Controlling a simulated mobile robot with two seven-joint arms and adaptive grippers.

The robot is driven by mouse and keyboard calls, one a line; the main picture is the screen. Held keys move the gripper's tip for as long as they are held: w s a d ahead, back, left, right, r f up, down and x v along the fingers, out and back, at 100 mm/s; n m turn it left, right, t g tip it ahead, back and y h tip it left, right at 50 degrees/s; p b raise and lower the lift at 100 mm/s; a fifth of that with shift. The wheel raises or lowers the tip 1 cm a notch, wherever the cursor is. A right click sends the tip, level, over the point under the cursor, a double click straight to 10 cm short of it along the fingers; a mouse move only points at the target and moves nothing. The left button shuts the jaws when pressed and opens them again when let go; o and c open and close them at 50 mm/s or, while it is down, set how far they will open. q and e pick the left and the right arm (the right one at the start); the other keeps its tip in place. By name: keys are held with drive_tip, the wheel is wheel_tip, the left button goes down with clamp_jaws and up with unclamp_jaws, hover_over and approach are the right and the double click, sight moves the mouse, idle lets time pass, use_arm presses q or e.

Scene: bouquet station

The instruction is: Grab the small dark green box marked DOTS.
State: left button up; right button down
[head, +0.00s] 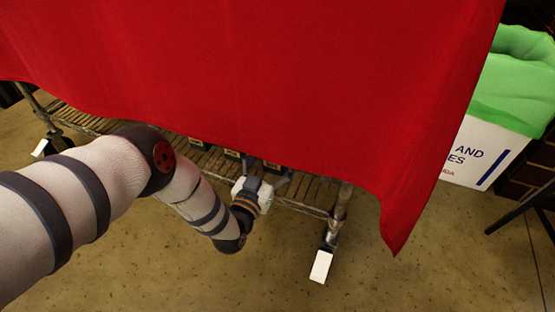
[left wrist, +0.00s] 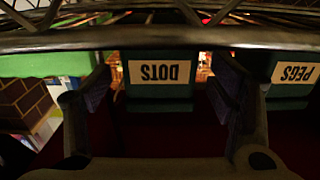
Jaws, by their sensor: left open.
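The dark green box marked DOTS (left wrist: 160,98) shows upside down in the middle of the left wrist view, with a pale label. My left gripper (left wrist: 158,88) is open, with one finger on each side of this box. I cannot tell whether the fingers touch it. In the head view my left gripper (head: 268,176) reaches in under the red cloth at the low slatted shelf. The dark box (head: 273,167) between its fingers is mostly hidden by the cloth and gripper. My right gripper is not in view.
The red cloth (head: 270,70) hangs over the shelf (head: 300,190). A metal bar (left wrist: 160,39) crosses the wrist view. A white bin (head: 480,150) with green liner stands right.

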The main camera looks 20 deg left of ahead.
use_arm(q)
drive_tip(key=shift+w+f, duration=0.2)
drive_tip(key=shift+w, duration=0.3)
drive_tip(key=shift+w+r, duration=0.1)
drive_tip(key=shift+r, duration=0.05)
drive_tip(key=c, duration=1.4)
